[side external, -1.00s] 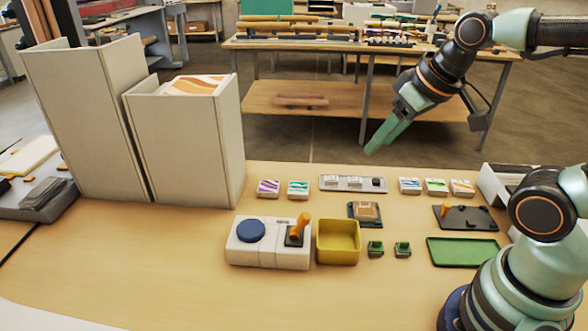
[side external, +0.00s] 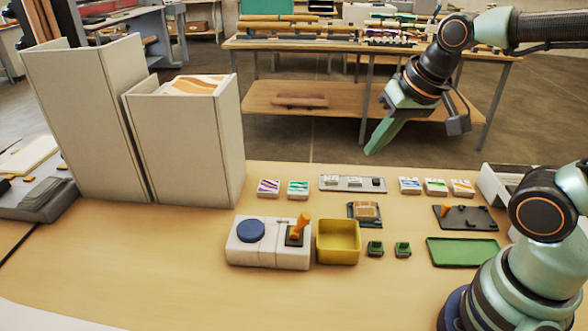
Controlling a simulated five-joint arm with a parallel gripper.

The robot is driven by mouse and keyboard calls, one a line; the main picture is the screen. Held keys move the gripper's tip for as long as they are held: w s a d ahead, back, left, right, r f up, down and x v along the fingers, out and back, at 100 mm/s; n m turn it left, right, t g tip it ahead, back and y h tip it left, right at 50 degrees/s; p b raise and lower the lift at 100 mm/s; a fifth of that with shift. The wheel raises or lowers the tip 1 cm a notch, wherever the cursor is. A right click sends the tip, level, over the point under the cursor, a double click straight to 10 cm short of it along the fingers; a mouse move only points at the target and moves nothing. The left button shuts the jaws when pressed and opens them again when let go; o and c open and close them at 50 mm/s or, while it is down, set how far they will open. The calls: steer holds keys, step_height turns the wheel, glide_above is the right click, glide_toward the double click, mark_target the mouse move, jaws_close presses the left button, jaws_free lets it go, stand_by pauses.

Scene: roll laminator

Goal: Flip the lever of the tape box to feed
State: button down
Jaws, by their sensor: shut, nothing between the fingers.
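A white box (side external: 270,257) with a round blue disc (side external: 251,231) on top stands near the middle front of the table; it looks like the tape box. Its orange lever (side external: 301,226) rises from a dark plate at the box's right end and leans a little to the right. My gripper (side external: 373,146) is shut and empty. It hangs in the air above the far side of the table, up and to the right of the lever and well apart from it.
A yellow bin (side external: 338,257) stands close to the box's right side. A dark plate (side external: 468,219) with a small orange peg, a green tray (side external: 462,264) and two small green blocks lie farther right. Tall grey bins (side external: 190,150) stand behind left. The front table is clear.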

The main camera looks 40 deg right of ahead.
mark_target(299, 226)
steer(key=w+a+f+m+g, duration=0.2)
steer(key=a+f+m, duration=0.3)
steer(key=m, duration=1.3)
steer(key=shift+w+f+g, duration=0.3)
steer(key=shift+f+g, duration=0.2)
steer(key=shift+f, duration=0.1)
steer(key=shift+d, duration=0.1)
step_height(299, 226, down, 10)
steer(key=w, duration=0.2)
steer(key=shift+w+a+r, duration=0.15)
steer(key=shift+a+r, duration=0.15)
steer(key=shift+a, duration=0.25)
steer(key=shift+w+a+r, duration=0.15)
steer(key=shift+a+r, duration=0.1)
steer(key=shift+a, duration=0.35)
steer(key=shift+w+a+r, duration=0.15)
steer(key=shift+a+r, duration=0.15)
steer(key=shift+a, duration=0.25)
